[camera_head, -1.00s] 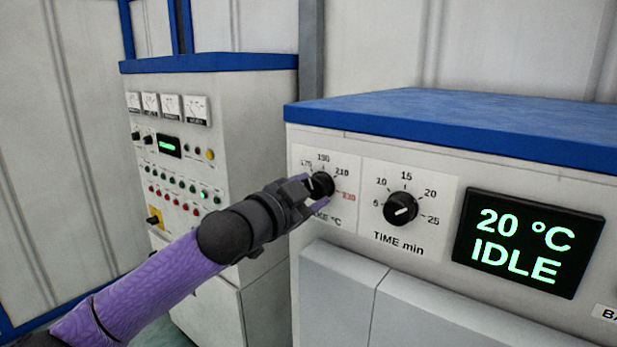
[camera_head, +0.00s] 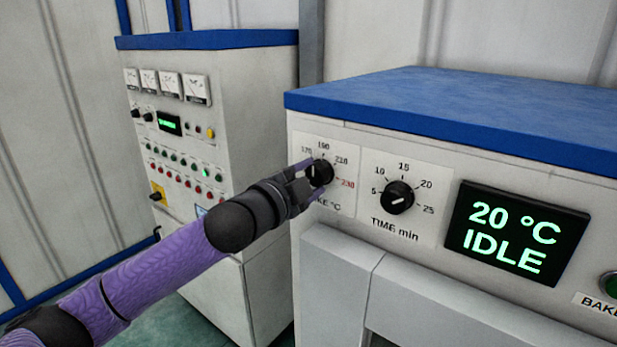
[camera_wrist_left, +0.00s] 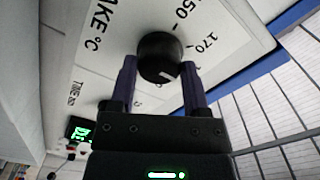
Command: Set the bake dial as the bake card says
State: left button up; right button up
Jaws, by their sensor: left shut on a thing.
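The bake dial (camera_head: 321,172) is a black round knob on the oven's front panel, with a scale in °C; 170, 190, 210 and a red 230 show in the head view. My left gripper (camera_head: 309,180) is shut on it from the left and covers part of its label. In the left wrist view, the two purple fingers stand on either side of the bake dial (camera_wrist_left: 160,56). Its white mark points down between the fingers there; the exact value cannot be told. The bake card is not in view. My right gripper is not in view.
To the right are the time dial (camera_head: 398,197), a display (camera_head: 516,232) reading 20 °C IDLE, and a green button (camera_head: 611,284) at the edge. The oven's blue top (camera_head: 460,105) is bare. A control cabinet (camera_head: 245,130) with meters and lamps stands at the left.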

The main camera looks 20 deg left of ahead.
pick_arm(q)
jog(key=o, duration=1.3)
jog(key=b+v, duration=0.4)
jog(key=v, duration=0.6)
